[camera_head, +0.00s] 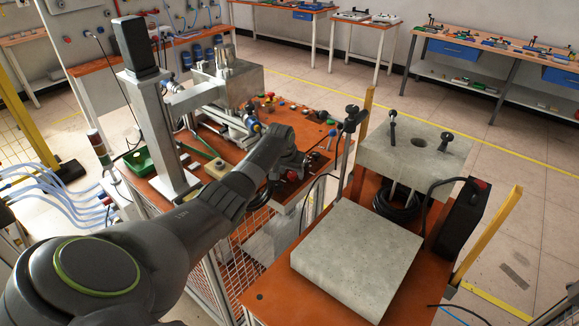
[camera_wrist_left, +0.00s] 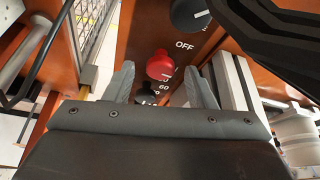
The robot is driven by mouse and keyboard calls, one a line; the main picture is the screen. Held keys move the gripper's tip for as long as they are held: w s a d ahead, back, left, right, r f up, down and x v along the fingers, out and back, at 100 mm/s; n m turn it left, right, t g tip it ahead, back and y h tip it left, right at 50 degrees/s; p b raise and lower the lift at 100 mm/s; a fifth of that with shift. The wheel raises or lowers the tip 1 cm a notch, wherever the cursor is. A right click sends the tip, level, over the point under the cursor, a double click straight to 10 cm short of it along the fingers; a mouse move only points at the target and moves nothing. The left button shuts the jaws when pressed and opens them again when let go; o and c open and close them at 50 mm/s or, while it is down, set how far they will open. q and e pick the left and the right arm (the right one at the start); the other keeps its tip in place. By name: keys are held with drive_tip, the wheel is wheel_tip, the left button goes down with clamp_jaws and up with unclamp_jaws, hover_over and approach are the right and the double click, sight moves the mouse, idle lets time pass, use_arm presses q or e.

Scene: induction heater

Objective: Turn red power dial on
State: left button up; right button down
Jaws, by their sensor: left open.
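The red power dial (camera_wrist_left: 160,65) shows in the left wrist view, on a brown panel (camera_wrist_left: 148,30). The word OFF is printed on the panel just above and right of it. My left gripper (camera_wrist_left: 161,82) is open, with one grey finger on each side of the dial's lower area. I cannot tell whether the fingertips touch the dial. In the head view my left gripper (camera_head: 290,164) is at the near right edge of the orange bench (camera_head: 228,150), and the dial is mostly hidden there. My right gripper is not in view.
A larger dark dial (camera_wrist_left: 190,13) sits above the red one, and a small black knob (camera_wrist_left: 147,92) below. A wire-mesh guard (camera_wrist_left: 92,25) is at the left. In the head view, a pale slab (camera_head: 357,258) stands to the right of my arm.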

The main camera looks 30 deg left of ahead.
use_arm(q)
drive_tip(key=v, duration=0.7)
drive_tip(key=shift+r, duration=0.1)
drive_tip(key=d+r+n+g+y+b, duration=0.25)
drive_tip(key=d+r+n+b, duration=0.35)
drive_tip(key=r+n, duration=0.3)
drive_tip(key=shift+t+y, duration=0.25)
drive_tip(key=shift+t, duration=0.1)
drive_tip(key=x, duration=1.1)
drive_tip(key=s+x, duration=0.1)
drive_tip(key=x, duration=0.5)
drive_tip(key=shift+a+f, duration=0.2)
